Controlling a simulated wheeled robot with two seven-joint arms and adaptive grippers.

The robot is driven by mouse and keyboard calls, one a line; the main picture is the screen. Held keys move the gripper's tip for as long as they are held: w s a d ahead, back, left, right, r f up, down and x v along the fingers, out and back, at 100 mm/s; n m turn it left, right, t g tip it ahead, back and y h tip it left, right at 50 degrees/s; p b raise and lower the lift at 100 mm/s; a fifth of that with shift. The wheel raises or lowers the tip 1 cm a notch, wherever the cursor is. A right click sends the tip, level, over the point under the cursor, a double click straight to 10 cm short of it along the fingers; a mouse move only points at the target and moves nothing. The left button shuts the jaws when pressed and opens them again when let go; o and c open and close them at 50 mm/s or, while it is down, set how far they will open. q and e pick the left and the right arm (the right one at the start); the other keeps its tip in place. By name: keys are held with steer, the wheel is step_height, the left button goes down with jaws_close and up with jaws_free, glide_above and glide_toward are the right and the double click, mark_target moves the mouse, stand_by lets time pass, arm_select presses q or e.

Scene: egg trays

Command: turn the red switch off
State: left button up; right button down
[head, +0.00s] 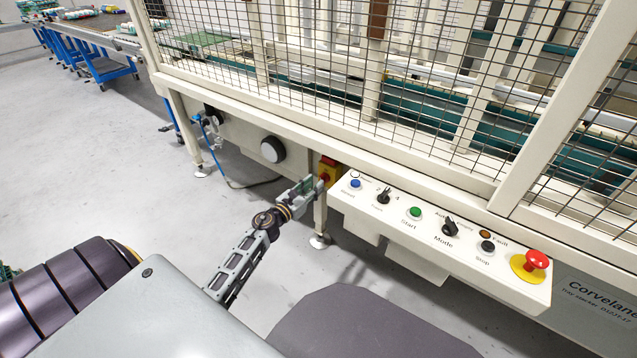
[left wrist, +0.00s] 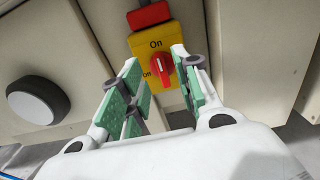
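The red switch (left wrist: 161,69) is a rotary knob on a yellow plate (left wrist: 145,43), with "On" printed above it and "Off" at its left. In the left wrist view the knob looks about upright, tilted slightly. In the head view the yellow plate (head: 329,170) shows on the machine's frame, partly behind my left gripper (head: 314,184). My left gripper is open, with green-padded fingers (left wrist: 158,90) spread wide. The knob shows between the fingertips, nearer the right one; whether a finger touches it cannot be told. My right gripper is not in view.
A control panel (head: 400,228) with several buttons and a red emergency stop (head: 536,259) juts out right of the switch. A round black-and-white knob (head: 272,149) is on the machine left of it. A wire mesh fence (head: 330,70) stands above. A machine leg (head: 320,215) is below the gripper.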

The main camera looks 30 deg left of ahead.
arm_select(q)
steer(key=shift+w+d, duration=0.15)
steer(key=shift+w, duration=1.6)
jaws_close()
